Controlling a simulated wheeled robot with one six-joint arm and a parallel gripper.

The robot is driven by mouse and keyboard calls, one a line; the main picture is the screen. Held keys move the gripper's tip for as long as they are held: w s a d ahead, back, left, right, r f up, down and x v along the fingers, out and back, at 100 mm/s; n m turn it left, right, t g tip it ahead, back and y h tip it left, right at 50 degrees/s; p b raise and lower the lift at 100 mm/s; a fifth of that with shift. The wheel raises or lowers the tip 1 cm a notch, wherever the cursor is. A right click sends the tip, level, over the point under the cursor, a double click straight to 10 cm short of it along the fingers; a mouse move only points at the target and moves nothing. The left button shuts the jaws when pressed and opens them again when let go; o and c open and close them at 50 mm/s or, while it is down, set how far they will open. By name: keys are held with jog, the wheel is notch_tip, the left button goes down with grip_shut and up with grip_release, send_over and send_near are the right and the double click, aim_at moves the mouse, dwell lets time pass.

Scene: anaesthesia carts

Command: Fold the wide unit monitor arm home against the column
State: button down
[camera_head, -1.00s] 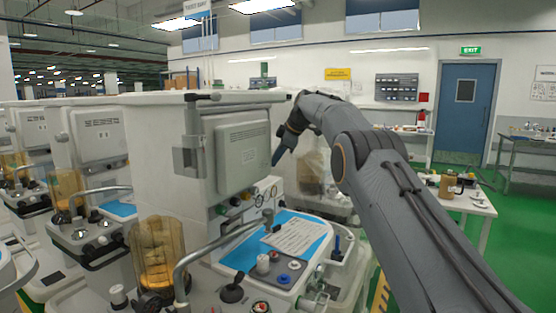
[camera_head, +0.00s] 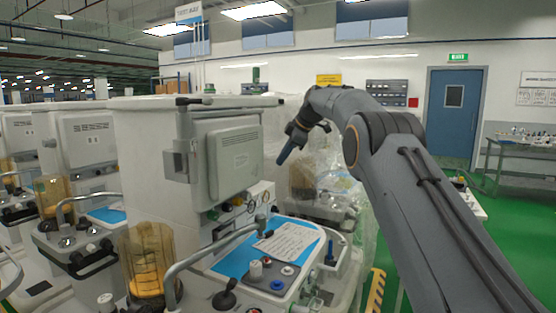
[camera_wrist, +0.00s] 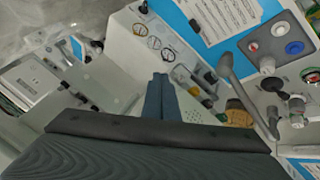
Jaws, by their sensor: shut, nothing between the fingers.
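The nearest anaesthesia unit has a tall white column (camera_head: 146,150). A grey monitor panel (camera_head: 236,160) stands upright on its front, joined at its left edge to a grey bracket (camera_head: 179,161) below a dark top bar. The panel is angled a little out from the column. My gripper (camera_head: 284,158), with blue fingers, is just right of the panel's right edge, with a small gap in the picture. The fingers also show together and empty in the wrist view (camera_wrist: 160,90), above the unit's gauges and knobs. The panel is not clearly seen there.
Below the panel are a work surface with a blue mat (camera_head: 235,262), a paper sheet (camera_head: 287,240), a curved rail (camera_head: 205,252) and an amber canister (camera_head: 149,262). Similar units (camera_head: 85,150) stand at left. A plastic-draped unit (camera_head: 325,165) is behind my gripper. Green floor (camera_head: 515,225) is open at right.

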jog(key=d+r+p, duration=0.4)
jog(key=r+p, duration=0.1)
jog(key=p, duration=0.3)
jog(key=shift+w, duration=0.3)
jog(key=shift+r+p, duration=0.1)
jog(key=shift+p, duration=0.2)
jog(key=s+d+f+m+g+h+b, duration=0.1)
jog(key=s+d+f+m+h, duration=0.15)
jog(key=s+f+m, duration=0.5)
jog(key=s+d+f+m+g+h+b, duration=0.1)
jog(key=s+d+f+m, duration=0.25)
jog(key=s, duration=0.75)
jog(key=s+d+f+m, duration=0.1)
jog(key=s+f, duration=0.3)
jog(key=s, duration=0.8)
jog(key=s+d+f+m+g+h+b, duration=0.1)
jog(key=s+f+m, duration=0.3)
jog(key=s, duration=0.9)
jog(key=s+d+f+m+h+b, duration=0.1)
jog(key=s+f, duration=0.5)
jog(key=s, duration=0.6)
jog(key=shift+s+d+f+m+g, duration=0.15)
jog(key=shift+d+m+g, duration=0.25)
jog(key=shift+d+m, duration=0.5)
jog(key=shift+d, duration=0.15)
